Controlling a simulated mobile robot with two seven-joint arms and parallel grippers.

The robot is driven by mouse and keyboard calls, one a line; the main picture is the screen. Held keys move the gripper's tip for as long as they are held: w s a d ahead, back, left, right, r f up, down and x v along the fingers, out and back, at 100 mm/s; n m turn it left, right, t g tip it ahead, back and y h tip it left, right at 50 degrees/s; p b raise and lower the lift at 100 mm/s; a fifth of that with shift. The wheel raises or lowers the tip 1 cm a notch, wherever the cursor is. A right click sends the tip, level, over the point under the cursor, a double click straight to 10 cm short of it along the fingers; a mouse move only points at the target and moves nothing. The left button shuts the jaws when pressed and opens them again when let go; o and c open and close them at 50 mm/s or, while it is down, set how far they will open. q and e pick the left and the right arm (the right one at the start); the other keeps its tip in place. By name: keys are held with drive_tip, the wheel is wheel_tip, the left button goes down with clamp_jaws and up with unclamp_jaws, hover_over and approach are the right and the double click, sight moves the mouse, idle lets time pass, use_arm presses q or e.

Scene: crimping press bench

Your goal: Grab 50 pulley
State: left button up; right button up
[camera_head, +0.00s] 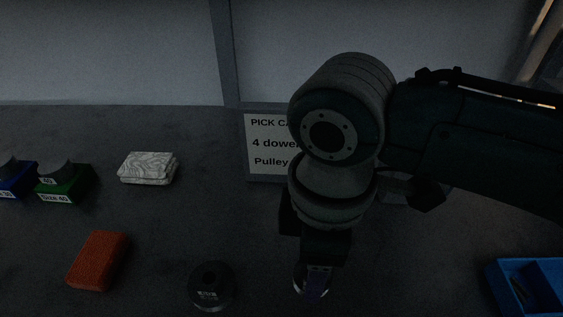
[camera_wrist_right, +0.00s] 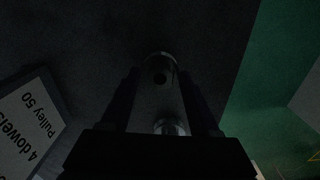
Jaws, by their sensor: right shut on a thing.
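My right gripper (camera_head: 313,284) points down at the bottom middle of the head view. It is shut on a grey round part that looks like a pulley; only its pale rim (camera_head: 298,284) shows beside the fingers, and no number on it is readable. In the right wrist view the dim grey held part (camera_wrist_right: 156,98) lies between the dark fingers, with a dark hole near its top. A dark pulley-like disc (camera_head: 211,286) with a raised hub and a small unreadable label stands on the bench to the left of the gripper. My left gripper is not in view.
A pick card (camera_head: 265,148) reading "4 dowel" and "Pulley" is partly behind my arm; the wrist view shows "Pulley 50". Blue (camera_head: 20,180) and green (camera_head: 68,186) labelled holders carry grey parts. A grey-white cloth (camera_head: 148,168), orange block (camera_head: 98,261) and blue bin (camera_head: 508,268) lie around.

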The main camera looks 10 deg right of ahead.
clamp_jaws()
drive_tip(key=shift+r, duration=0.1)
